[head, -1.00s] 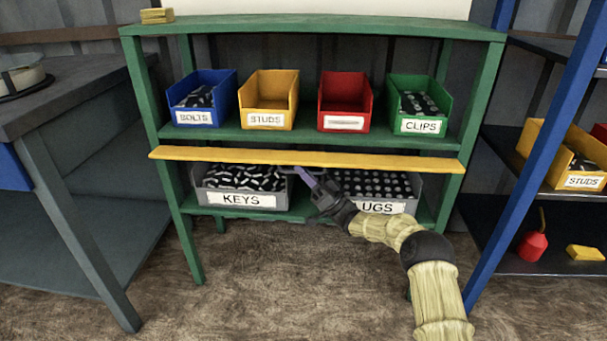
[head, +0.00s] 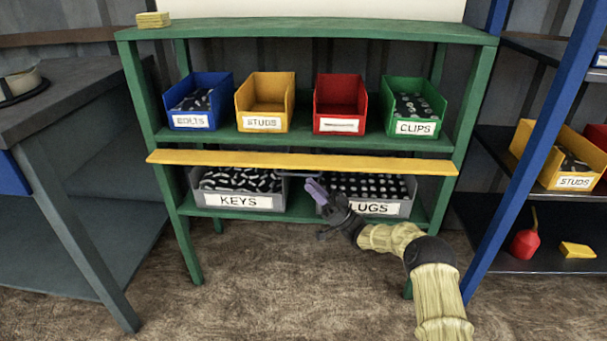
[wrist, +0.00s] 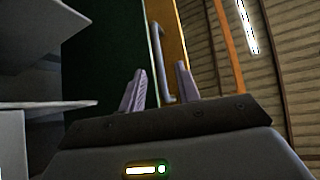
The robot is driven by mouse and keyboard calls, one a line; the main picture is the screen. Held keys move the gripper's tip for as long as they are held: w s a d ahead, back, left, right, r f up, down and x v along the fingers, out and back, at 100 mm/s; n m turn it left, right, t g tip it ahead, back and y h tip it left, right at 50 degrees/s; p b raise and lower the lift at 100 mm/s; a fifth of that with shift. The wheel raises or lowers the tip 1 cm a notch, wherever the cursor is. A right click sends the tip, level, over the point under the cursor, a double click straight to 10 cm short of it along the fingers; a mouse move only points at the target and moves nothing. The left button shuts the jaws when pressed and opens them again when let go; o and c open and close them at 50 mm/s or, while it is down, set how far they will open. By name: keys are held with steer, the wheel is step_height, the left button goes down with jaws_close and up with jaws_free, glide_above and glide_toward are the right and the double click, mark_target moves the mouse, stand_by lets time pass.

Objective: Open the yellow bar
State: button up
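The yellow bar (head: 240,160) lies straight across the front of the green rack (head: 300,28), between its middle shelf and the lower bins. A grey handle (head: 297,176) shows just under the bar's middle. In the wrist view the handle (wrist: 157,62) runs along the yellow bar (wrist: 172,45), with its near end between my fingers in the picture. My gripper (head: 313,187) is below and right of the handle, in front of the lower bins. In the wrist view my gripper (wrist: 161,87) is open, its two purple fingers apart. I cannot tell whether they touch the handle.
The KEYS bin (head: 238,201) and LUGS bin (head: 390,208) stand behind and below the bar. Several bins, including the red one (head: 341,125), stand above it. A grey bench (head: 60,100) is left; a blue-posted shelf (head: 530,140) is right. The floor in front is clear.

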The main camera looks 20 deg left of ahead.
steer(key=p+v, duration=0.2)
steer(key=v, duration=1)
steer(key=shift+a, duration=0.1)
steer(key=w+r+m+t+h, duration=0.75)
steer(key=w+t+h, duration=0.2)
steer(key=t, duration=0.25)
steer(key=s+d+r+m+h, duration=0.1)
steer(key=s+d+m+h, duration=0.3)
steer(key=d+h, duration=0.65)
steer(key=s+d+m+g+h, duration=0.1)
steer(key=s+d+g+h, duration=0.15)
steer(key=s+d, duration=0.45)
steer(key=s+d+g+h, duration=0.25)
steer(key=s+d, duration=0.25)
steer(key=s, duration=0.4)
steer(key=s+d+f+m+g+h, duration=0.1)
steer(key=s+d+g, duration=0.1)
steer(key=s, duration=0.8)
steer(key=s+d+f+m+g+h, duration=0.1)
steer(key=s+d+g, duration=0.1)
steer(key=s, duration=0.8)
step_height(320, 180, up, 50)
steer(key=p, duration=5)
steer(key=shift+d+f, duration=0.15)
